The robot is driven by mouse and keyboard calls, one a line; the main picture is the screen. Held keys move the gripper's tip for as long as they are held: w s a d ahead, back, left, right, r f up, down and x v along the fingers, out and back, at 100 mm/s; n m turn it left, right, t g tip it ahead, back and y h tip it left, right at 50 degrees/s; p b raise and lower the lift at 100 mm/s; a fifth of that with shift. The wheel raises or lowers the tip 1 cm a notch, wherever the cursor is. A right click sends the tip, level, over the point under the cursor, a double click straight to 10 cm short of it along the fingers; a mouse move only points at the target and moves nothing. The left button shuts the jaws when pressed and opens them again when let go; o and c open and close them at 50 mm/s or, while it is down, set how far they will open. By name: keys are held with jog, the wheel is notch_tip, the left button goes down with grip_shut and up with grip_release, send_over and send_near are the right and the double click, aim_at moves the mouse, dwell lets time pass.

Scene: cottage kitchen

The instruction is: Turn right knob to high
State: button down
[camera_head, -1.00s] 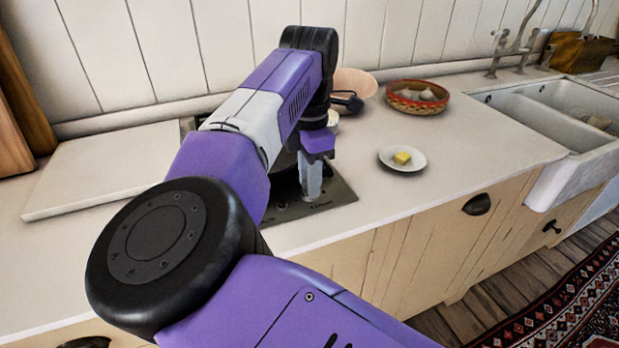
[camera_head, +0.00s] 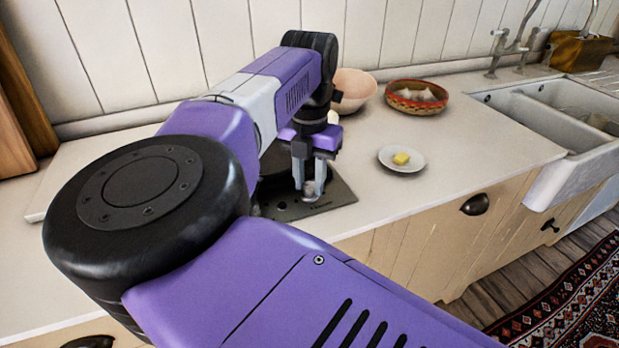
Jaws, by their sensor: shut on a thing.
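The dark stovetop (camera_head: 338,196) is set in the counter and mostly hidden behind my arm. My gripper (camera_head: 309,188) points down over the right part of its front strip. Its two fingers are shut on the right knob (camera_head: 309,188), a small greyish knob that shows only partly between the fingertips. The knob's pointer and setting cannot be made out. A dark round thing on the stove, behind the gripper, is largely hidden.
A pink bowl (camera_head: 355,88) and a patterned basket (camera_head: 417,97) stand behind. The sink (camera_head: 550,115) is at right. A pale board (camera_head: 75,160) lies left.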

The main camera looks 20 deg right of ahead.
aim_at(309, 186)
jog(key=n, duration=0.8)
jog(key=shift+n, duration=0.3)
dwell(0.3)
jog(key=c, duration=1.1)
grip_release()
jog(key=shift+r, duration=0.15)
notch_tip(309, 186, up, 8)
jog(key=shift+f, duration=0.2)
